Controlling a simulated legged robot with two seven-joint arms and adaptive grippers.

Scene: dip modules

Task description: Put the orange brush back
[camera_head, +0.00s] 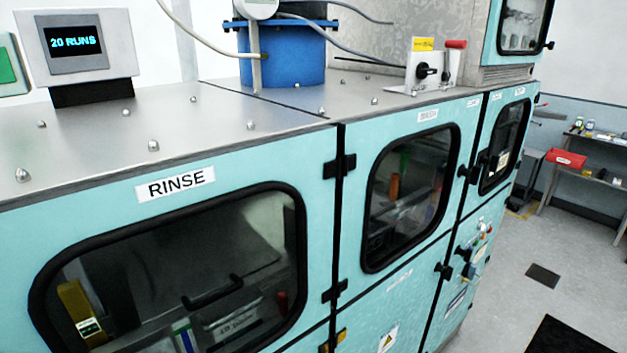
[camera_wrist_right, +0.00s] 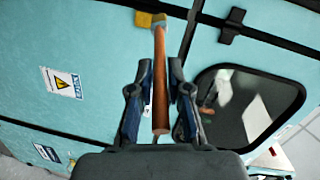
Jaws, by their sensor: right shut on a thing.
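The orange brush (camera_wrist_right: 160,95) is in the right wrist view, a long brown-orange handle lying between the fingers of my right gripper (camera_wrist_right: 161,76). My right gripper is shut on it. The handle runs away from the palm toward a teal cabinet front, and its far end lies close to a small yellow piece (camera_wrist_right: 151,20) in the picture; whether they touch I cannot tell. I cannot make out any bristles. Neither gripper shows in the head view, and my left gripper is in no view.
A teal cabinet (camera_head: 320,200) with closed windowed doors fills the head view, one section labelled RINSE (camera_head: 176,184). A display (camera_head: 75,41) reading "20 RUNS" and a blue drum (camera_head: 285,58) stand on top. Open floor (camera_head: 500,300) lies right.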

